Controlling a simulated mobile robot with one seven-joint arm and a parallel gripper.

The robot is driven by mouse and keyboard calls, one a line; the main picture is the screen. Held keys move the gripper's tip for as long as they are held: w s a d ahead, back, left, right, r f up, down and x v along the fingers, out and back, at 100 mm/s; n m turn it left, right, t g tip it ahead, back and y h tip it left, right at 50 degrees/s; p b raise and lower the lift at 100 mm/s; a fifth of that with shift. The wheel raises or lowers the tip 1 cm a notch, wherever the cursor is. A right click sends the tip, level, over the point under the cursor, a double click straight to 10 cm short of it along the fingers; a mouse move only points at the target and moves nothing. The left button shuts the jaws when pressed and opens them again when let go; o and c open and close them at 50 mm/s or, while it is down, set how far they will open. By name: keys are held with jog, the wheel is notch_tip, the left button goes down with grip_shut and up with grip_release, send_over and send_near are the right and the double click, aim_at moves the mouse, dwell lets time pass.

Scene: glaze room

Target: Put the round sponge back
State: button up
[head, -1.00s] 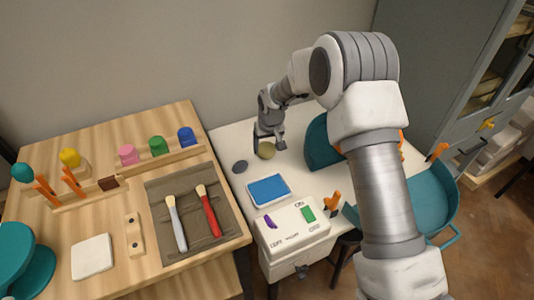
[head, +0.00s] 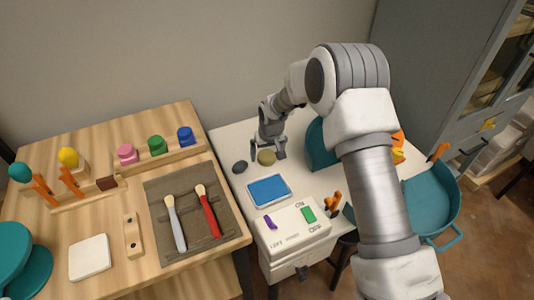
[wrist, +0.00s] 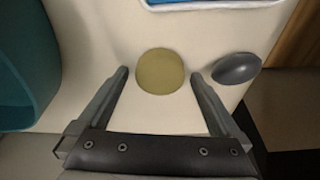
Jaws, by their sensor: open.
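The round sponge (head: 266,157) is a yellow-olive disc lying on the white table. In the wrist view the sponge (wrist: 160,71) lies just beyond and between the fingertips. My gripper (head: 268,156) is open and empty, low over the table at the sponge, with its fingers (wrist: 159,78) on either side of the sponge's near edge. I cannot tell whether they touch it. A dark grey oval piece (head: 240,167) lies to the left of the sponge in the head view, and to its right in the wrist view (wrist: 236,69).
A blue-topped tray (head: 269,190) and a white switch box (head: 293,228) stand nearer the front. A teal curved object (head: 320,145) stands right of my gripper. A wooden bench (head: 120,200) with brushes and colored knobs is at the left.

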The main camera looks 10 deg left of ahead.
jog(key=p+v, duration=0.2)
jog(key=v, duration=1.1)
jog(key=s+d+r+m+t, duration=0.1)
jog(key=s+d+r, duration=0.4)
jog(key=d+r, duration=0.35)
jog(key=s+d+r+m+t, duration=0.1)
jog(key=s+d+r, duration=0.3)
jog(key=d+r, duration=0.4)
jog(key=s+d+r+m, duration=0.1)
jog(key=s+d, duration=0.2)
jog(key=s, duration=0.4)
jog(key=s+d+r+m+h, duration=0.1)
jog(key=s+d+r, duration=0.1)
jog(key=s, duration=0.4)
jog(key=s+d+r+m+t, duration=0.1)
jog(key=s+d+r, duration=0.1)
jog(key=s+d, duration=0.2)
jog(key=s, duration=0.3)
jog(key=shift+s+d, duration=0.25)
jog(key=shift+s, duration=0.1)
notch_tip(320, 180, up, 9)
jog(key=p, duration=0.8)
jog(key=shift+f, duration=0.2)
